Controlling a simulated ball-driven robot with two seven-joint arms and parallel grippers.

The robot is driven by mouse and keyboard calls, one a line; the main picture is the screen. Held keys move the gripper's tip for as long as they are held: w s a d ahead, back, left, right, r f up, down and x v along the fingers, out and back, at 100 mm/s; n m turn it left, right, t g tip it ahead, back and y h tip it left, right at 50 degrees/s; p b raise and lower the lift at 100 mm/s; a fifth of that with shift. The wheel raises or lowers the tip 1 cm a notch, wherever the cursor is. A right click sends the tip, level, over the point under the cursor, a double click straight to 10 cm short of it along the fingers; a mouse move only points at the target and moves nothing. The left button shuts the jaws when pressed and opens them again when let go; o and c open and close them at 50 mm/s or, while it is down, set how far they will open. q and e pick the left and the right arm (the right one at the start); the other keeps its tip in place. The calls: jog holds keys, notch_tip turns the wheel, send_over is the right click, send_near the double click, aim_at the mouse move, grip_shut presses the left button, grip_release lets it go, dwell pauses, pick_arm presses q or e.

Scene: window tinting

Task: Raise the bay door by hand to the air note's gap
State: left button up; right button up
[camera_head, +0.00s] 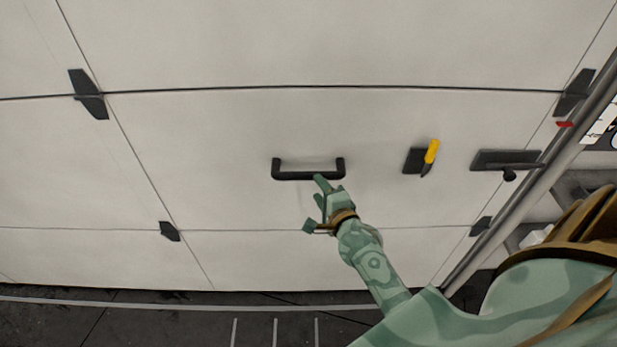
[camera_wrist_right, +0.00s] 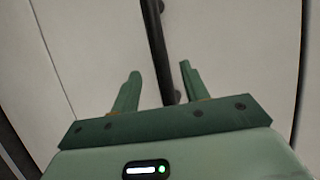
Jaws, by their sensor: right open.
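The bay door (camera_head: 230,130) is a pale panelled door filling most of the head view. Its lower edge lies along the dark floor, and I see no clear gap there. A black bar handle (camera_head: 308,175) is fixed across the middle panel. My right gripper (camera_head: 321,190) is at the right half of this handle. In the right wrist view the handle bar (camera_wrist_right: 157,45) runs between the two spread fingers of my right gripper (camera_wrist_right: 160,68), with space on both sides. My left gripper is out of view. No readable air note shows.
A black holder with a yellow-handled tool (camera_head: 432,152) is on the door right of the handle. A dark latch plate (camera_head: 505,160) sits farther right, by a grey metal rail (camera_head: 540,185). A white sign (camera_head: 600,125) is cut off at the right edge. Dark floor (camera_head: 150,325) lies below.

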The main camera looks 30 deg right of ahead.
aim_at(311, 179)
jog(key=b+x, duration=0.1)
jog(key=x, duration=0.6)
jog(key=shift+w+f, duration=0.1)
jog(key=shift+w, duration=0.2)
jog(key=shift+c, duration=0.4)
